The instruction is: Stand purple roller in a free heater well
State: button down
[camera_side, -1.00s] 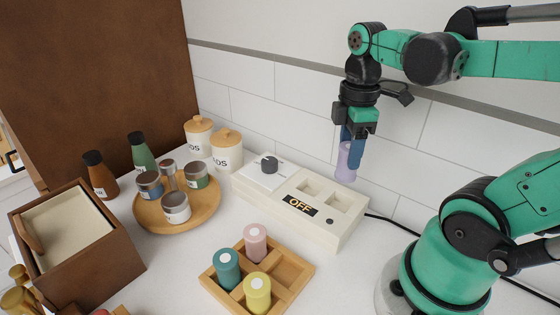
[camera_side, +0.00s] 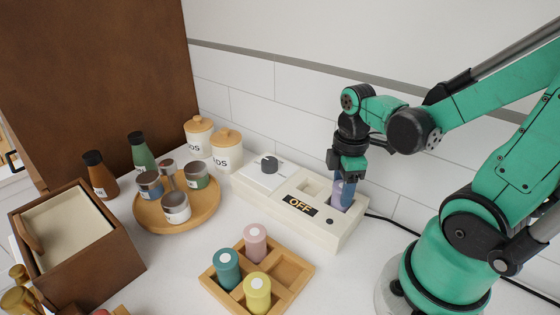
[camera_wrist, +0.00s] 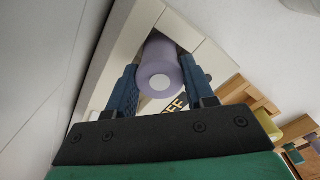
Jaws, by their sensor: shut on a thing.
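The purple roller (camera_wrist: 161,66) is upright between the two blue fingers of my gripper (camera_wrist: 160,82), which is shut on it. In the side view the roller (camera_side: 337,190) is partly hidden by the fingers of my gripper (camera_side: 345,195). Its lower part is down in the right-hand well of the white heater (camera_side: 322,232); whether it touches the well floor is hidden. The heater's other well (camera_side: 311,188) is empty. The heater's display reads OFF, and a dark knob (camera_side: 269,163) sits at its left end.
A wooden tray (camera_side: 296,264) in front holds teal (camera_side: 227,268), pink (camera_side: 255,243) and yellow (camera_side: 257,292) rollers. A round wooden tray (camera_side: 202,218) with jars stands to the left. The tiled wall is close behind the heater. A black cable leaves its right end.

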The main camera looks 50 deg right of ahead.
jog(key=shift+c, duration=1.6)
grip_release()
jog(key=shift+f, duration=0.1)
notch_tip(320, 180, up, 12)
jog(key=w+a+f+m+t, duration=0.4)
jog(key=w+a+m+t, duration=0.2)
jog(key=m, duration=0.3)
jog(key=shift+w+a+t, duration=0.25)
jog(key=shift+a+t, duration=0.35)
jog(key=shift+a, duration=0.3)
